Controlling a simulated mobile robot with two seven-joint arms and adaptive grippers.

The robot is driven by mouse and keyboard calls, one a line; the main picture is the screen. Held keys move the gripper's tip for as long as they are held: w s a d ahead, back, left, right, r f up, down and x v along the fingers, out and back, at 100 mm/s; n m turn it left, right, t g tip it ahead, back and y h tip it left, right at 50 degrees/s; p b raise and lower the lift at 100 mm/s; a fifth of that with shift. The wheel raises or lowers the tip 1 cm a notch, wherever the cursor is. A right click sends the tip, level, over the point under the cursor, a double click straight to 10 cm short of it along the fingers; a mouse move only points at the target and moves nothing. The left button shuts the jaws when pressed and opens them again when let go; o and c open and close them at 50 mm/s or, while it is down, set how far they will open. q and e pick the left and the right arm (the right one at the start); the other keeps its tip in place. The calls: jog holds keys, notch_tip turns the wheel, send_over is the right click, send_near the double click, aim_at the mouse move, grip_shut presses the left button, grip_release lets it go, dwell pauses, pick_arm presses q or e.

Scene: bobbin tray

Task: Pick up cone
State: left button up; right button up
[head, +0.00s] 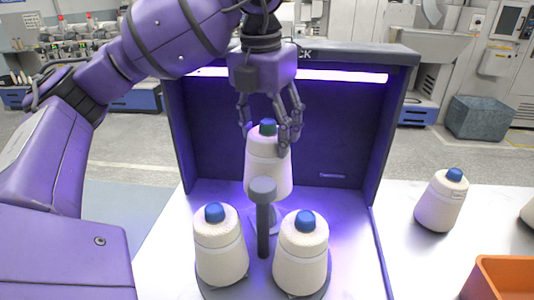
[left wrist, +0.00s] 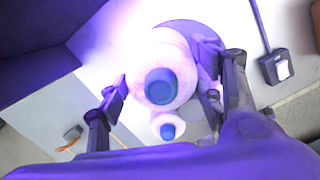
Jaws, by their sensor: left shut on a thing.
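A white cone with a blue tip (head: 268,175) is upright at the back, in front of the dark panel. My left gripper (head: 266,140) comes down over it from above, its fingers shut around the upper part. In the left wrist view this cone (left wrist: 148,52) is between the two fingers, its blue tip facing the camera. Its base is partly hidden by the post, so I cannot tell whether it touches the tray. Two more cones stand on the round tray, one at left (head: 220,255) and one at right (head: 300,262). My right gripper is not in view.
A grey post (head: 263,225) with a round cap rises between the tray cones. The booth's dark back panel (head: 335,140) and side walls enclose the back. Another cone (head: 440,205) stands on the right table, near an orange bin (head: 505,265).

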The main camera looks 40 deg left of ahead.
pick_arm(q)
notch_tip(320, 180, up, 38)
jog(key=p, duration=1.3)
jog(key=shift+r+p, duration=0.2)
jog(key=shift+p, duration=0.15)
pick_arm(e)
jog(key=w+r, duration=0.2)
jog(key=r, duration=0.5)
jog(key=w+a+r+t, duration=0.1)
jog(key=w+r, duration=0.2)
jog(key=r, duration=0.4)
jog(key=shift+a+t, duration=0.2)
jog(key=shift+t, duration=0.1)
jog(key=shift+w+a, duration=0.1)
